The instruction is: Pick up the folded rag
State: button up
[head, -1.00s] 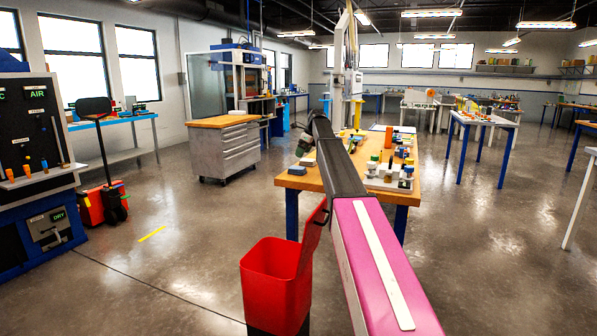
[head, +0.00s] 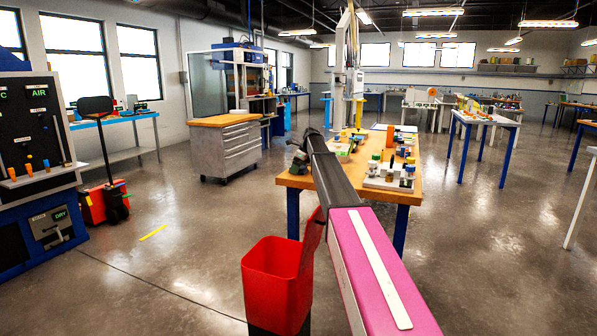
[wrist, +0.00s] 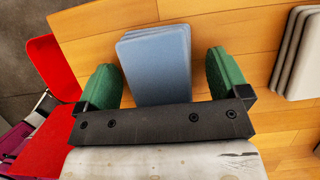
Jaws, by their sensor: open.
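The folded rag (wrist: 155,62) is a blue, layered, rounded block on the wooden bench top in the wrist view. My gripper (wrist: 161,65) is open, with one green finger on each side of the rag. The near end of the rag is hidden behind the dark gripper bar. In the head view my gripper (head: 299,158) is at the bench's left edge, and I cannot make out the rag there.
A grey folded stack (wrist: 299,55) lies to the right on the bench. A red bin (head: 272,285) stands by the bench's near left corner; it also shows in the wrist view (wrist: 50,65). Bottles and small parts (head: 391,173) crowd the right of the wooden bench (head: 378,192).

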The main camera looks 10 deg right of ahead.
jog(key=c, duration=1)
jog(key=shift+r, duration=0.15)
notch_tip(320, 180, up, 4)
jog(key=shift+r, duration=0.15)
jog(key=s+a+r, duration=0.6)
jog(key=a, duration=0.4)
jog(key=shift+r, duration=0.2)
jog(key=shift+o, duration=0.3)
